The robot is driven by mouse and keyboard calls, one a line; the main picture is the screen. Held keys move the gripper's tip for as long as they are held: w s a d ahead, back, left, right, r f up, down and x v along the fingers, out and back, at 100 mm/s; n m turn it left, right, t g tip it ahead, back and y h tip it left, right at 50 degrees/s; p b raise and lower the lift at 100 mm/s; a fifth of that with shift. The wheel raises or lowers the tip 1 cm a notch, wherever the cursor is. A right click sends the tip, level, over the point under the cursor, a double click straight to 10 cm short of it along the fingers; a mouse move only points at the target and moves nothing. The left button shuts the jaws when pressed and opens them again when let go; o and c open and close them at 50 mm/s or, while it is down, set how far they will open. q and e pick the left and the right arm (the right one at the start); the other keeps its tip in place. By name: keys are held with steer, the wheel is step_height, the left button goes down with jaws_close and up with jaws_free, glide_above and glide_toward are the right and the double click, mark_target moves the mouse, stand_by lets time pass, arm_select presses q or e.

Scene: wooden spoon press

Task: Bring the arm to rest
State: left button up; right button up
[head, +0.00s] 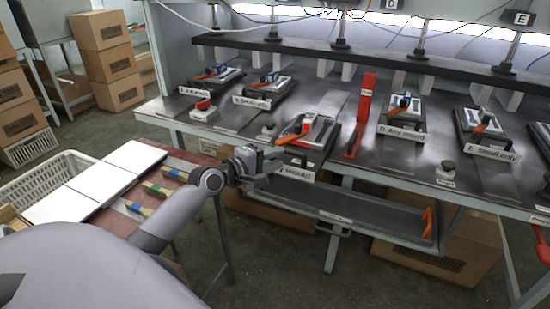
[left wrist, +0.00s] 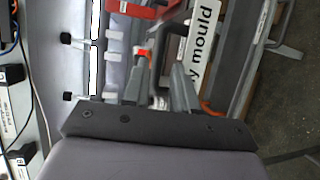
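My left gripper (head: 262,168) is in the middle of the head view, near the front edge of the press bench and beside the label of a mould. My left arm (head: 165,225) reaches up to it from the lower left. In the left wrist view the two fingers (left wrist: 162,82) stand apart with a gap between them, and I see nothing clamped there. A mould with an orange-red handle (head: 296,130) sits on the bench just beyond the gripper. Its white label (left wrist: 202,30) shows close to the fingers in the left wrist view. My right gripper is not in view.
The dark bench (head: 345,185) carries several labelled moulds and a tall red piece (head: 361,115). A low shelf (head: 350,216) hangs below its front edge. A side table (head: 180,172) with wooden pieces and a white basket (head: 50,170) stand left. Cardboard boxes (head: 102,60) are stacked behind.

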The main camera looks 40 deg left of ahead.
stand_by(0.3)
arm_select(q)
steer(key=s+d+f+m+g, duration=0.2)
steer(key=s+d+f+m, duration=0.35)
steer(key=f, duration=0.25)
steer(key=s+d+f+m+g, duration=0.1)
steer(key=s+d+f+m, duration=0.3)
steer(key=s+f, duration=0.25)
steer(key=s+d+f+m+g, duration=0.1)
steer(key=s+d+f+m, duration=0.2)
steer(key=s, duration=0.4)
steer(key=s+d+f+m+g, duration=0.1)
steer(key=s+d+f+m, duration=0.3)
steer(key=s+d+m, duration=0.2)
steer(key=shift+s+d+f+m, duration=0.2)
steer(key=shift+s+d+m, duration=0.15)
steer(key=shift+m, duration=0.1)
